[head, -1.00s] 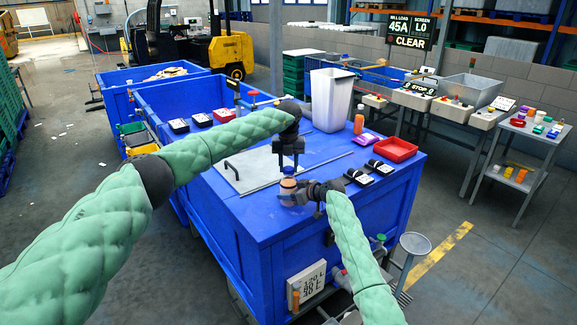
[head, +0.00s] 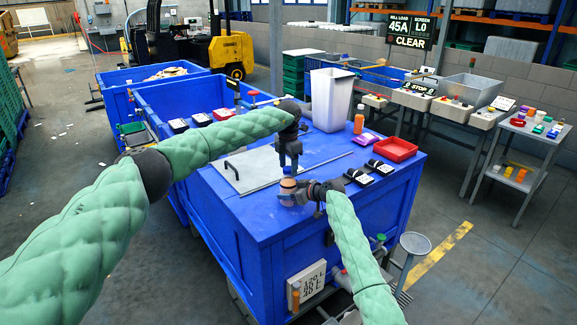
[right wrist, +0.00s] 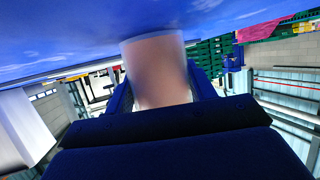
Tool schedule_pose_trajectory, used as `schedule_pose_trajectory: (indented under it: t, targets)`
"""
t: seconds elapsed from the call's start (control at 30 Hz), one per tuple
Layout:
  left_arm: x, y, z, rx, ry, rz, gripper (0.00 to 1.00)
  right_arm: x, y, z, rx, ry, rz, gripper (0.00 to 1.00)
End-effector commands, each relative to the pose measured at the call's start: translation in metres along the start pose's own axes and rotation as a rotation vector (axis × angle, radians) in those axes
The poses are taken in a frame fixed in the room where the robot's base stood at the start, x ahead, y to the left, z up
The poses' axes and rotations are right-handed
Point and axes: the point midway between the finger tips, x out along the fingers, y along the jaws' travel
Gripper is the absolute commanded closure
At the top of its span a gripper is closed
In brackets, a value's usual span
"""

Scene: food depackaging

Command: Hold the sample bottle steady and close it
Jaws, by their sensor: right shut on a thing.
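The sample bottle (head: 288,187), with beige-brown contents, stands upright near the front corner of the blue bin's top. My right gripper (head: 292,194) is shut around its body from the right. In the right wrist view the bottle (right wrist: 158,72) is a pale pinkish cylinder between the dark jaws (right wrist: 160,95); its ends are partly hidden. My left gripper (head: 288,171) points straight down just above the bottle's mouth. A small blue patch, probably the cap, shows at its fingertips. It is too small to tell whether the fingers grip it or whether it touches the bottle.
A grey board with a handle (head: 250,168) lies left of the bottle. A white bin (head: 331,98), an orange bottle (head: 359,120), a red tray (head: 396,150) and black-and-white pads (head: 359,176) stand behind and right. The blue top in front of the bottle is clear.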

Motion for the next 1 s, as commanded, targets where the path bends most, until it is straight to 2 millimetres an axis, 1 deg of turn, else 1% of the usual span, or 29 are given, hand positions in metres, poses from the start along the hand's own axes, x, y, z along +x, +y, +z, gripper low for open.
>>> schedule_pose_trajectory:
  t: [0.23,0.33,0.7,0.97,1.0]
  targets:
    - [0.0,-0.001,0.0,0.0,0.001,-0.001,0.43,0.0,0.0,0.001,0.001,-0.001,0.0,1.0]
    - [-0.005,-0.001,0.0,0.0,0.0,0.0,0.43,0.0,0.0,0.001,0.001,-0.001,0.0,1.0]
    - [-0.043,0.0,0.0,-0.001,0.001,0.0,0.43,0.0,0.001,0.001,0.001,-0.001,0.001,1.0]
    - [-0.045,-0.001,0.0,-0.001,0.001,-0.001,0.43,0.0,0.001,0.001,0.001,-0.001,0.001,1.0]
    - [-0.044,-0.001,0.0,-0.001,0.001,-0.001,0.45,0.0,0.001,0.001,0.001,-0.001,0.001,1.0]
